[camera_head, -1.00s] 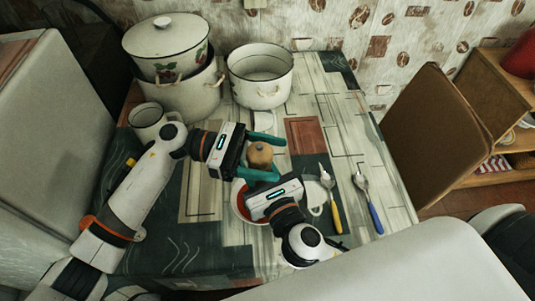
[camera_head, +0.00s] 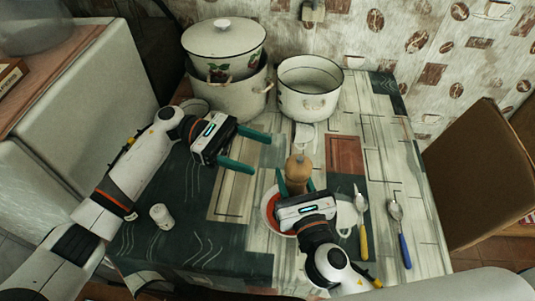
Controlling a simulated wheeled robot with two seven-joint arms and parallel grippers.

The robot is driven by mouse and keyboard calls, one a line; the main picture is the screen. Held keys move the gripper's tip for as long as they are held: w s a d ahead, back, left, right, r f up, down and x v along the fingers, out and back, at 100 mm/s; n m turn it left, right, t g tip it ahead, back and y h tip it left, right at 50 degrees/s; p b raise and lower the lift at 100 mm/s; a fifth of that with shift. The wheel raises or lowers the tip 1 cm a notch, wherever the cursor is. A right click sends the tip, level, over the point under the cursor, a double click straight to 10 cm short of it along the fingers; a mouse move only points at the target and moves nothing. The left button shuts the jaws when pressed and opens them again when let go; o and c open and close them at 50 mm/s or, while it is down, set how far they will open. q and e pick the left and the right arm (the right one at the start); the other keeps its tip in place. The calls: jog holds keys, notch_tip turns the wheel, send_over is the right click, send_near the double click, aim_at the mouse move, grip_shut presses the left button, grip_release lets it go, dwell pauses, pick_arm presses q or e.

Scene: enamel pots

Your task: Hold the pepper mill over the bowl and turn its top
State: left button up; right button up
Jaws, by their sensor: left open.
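The brown wooden pepper mill (camera_head: 298,168) stands upright, with its rounded top showing and its lower part hidden by my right gripper. My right gripper (camera_head: 298,183) comes from the front with a green finger on either side of the mill and is shut on it. The bowl (camera_head: 269,209), white-rimmed with red inside, shows at the left of the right gripper, which covers much of it. The mill is at or above the bowl's far side; its exact height is hard to tell. My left gripper (camera_head: 261,154) is open and empty, to the left of the mill and apart from it.
Two stacked enamel pots (camera_head: 240,98) and an open white pot (camera_head: 310,88) stand at the back. A mug is partly hidden behind my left arm. A small white cylinder (camera_head: 161,216) stands at left.

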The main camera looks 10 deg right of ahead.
pick_arm(q)
jog(key=shift+w+a, duration=0.1)
jog(key=shift+a, duration=0.05)
dwell(0.4)
jog(key=m+t+y, duration=0.1)
jog(key=m+t, duration=2)
jog(key=m, duration=0.1)
send_near(305, 160)
jog(key=x, duration=0.3)
jog(key=f+x, duration=0.1)
jog(key=x, duration=0.7)
jog(key=shift+w+a+f, duration=0.2)
jog(key=shift+w+f, duration=0.15)
